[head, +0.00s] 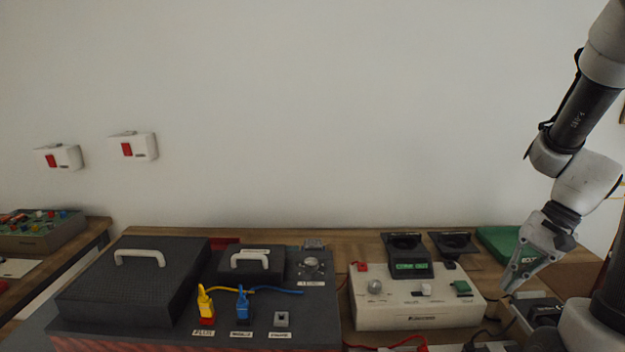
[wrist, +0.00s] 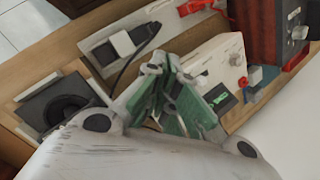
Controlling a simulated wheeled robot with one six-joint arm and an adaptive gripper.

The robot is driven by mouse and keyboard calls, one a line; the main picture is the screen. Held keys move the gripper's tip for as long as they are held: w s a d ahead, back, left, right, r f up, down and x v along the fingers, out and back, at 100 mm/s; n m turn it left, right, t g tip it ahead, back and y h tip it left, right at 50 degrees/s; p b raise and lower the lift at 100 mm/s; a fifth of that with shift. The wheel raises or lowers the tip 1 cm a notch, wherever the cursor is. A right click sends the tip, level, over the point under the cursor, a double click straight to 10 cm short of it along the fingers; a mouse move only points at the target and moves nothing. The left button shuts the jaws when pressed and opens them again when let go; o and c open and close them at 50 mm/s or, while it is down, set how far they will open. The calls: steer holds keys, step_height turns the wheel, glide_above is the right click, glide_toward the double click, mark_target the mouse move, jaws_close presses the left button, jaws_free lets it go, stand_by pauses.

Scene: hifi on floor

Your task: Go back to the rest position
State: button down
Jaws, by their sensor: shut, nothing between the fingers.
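My gripper (head: 512,290) is at the right of the head view, pointing down beside the white instrument box. Its fingers are together with nothing between them. In the wrist view the green-padded fingers (wrist: 168,68) fill the middle, with the bench below them. My arm comes down from the upper right of the head view.
A white instrument box (head: 418,313) with a green display stands left of my gripper. A dark box with plugs (head: 140,320) is further left. Black round-holed holders (head: 452,243) and a green block (head: 497,240) lie behind. The wall above is clear except for two switches (head: 134,146).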

steer(key=s+a+r+n+t+h, duration=0.2)
steer(key=s+r+n, duration=0.2)
steer(key=r, duration=0.3)
steer(key=s+a+r+n+t+h, duration=0.2)
steer(key=s+r+n+h, duration=0.1)
steer(key=r, duration=0.4)
steer(key=shift+s+r+n+t, duration=0.25)
steer(key=shift+s+n+t, duration=0.15)
steer(key=shift+n, duration=0.4)
stand_by(1.4)
